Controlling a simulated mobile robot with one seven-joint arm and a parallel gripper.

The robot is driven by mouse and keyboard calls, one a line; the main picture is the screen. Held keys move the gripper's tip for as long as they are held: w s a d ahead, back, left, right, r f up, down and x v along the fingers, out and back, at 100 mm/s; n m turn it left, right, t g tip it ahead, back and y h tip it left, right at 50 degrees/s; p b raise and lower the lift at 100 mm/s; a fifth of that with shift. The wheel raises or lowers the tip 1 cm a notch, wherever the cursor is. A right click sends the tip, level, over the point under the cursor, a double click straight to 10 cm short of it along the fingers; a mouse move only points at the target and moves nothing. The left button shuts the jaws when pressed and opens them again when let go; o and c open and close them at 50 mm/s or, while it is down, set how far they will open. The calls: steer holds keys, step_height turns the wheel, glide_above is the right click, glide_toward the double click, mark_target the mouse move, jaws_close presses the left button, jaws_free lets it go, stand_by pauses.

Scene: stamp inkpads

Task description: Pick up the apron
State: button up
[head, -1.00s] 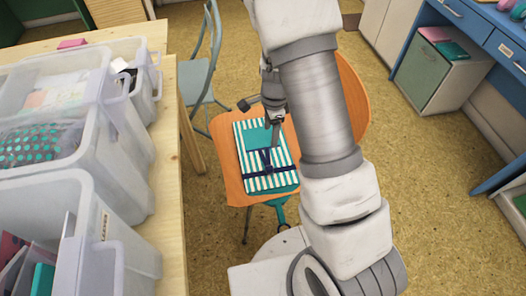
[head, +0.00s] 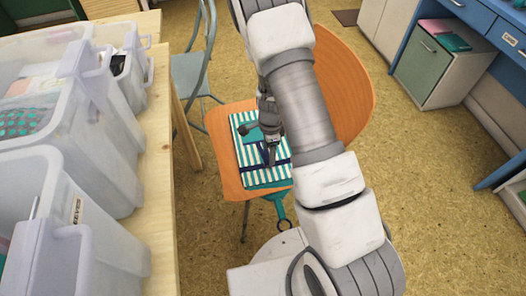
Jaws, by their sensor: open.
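The apron (head: 253,172) is folded flat on the seat of an orange chair (head: 228,183). It has teal and white stripes, a teal patch and a dark blue band. A teal strap with a ring (head: 280,208) hangs over the seat's front edge. My gripper (head: 271,161) points down over the apron's right middle part, near the dark band. It is open, with nothing seen between its fingers. I cannot tell whether the fingertips touch the cloth. My arm hides the right part of the seat and part of the apron's right edge.
A wooden table (head: 158,130) with clear plastic bins (head: 105,150) stands close on the left. A grey-blue chair (head: 193,75) is behind it. A blue desk (head: 480,40) and a small cabinet (head: 442,75) stand at the right. Open floor lies right of my arm.

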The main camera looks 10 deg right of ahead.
mark_target(267, 161)
steer(key=f+b, duration=0.2)
steer(key=f, duration=0.3)
steer(key=shift+a+f+b, duration=0.1)
steer(key=shift+a+b, duration=0.1)
steer(key=shift+b, duration=0.1)
jaws_close()
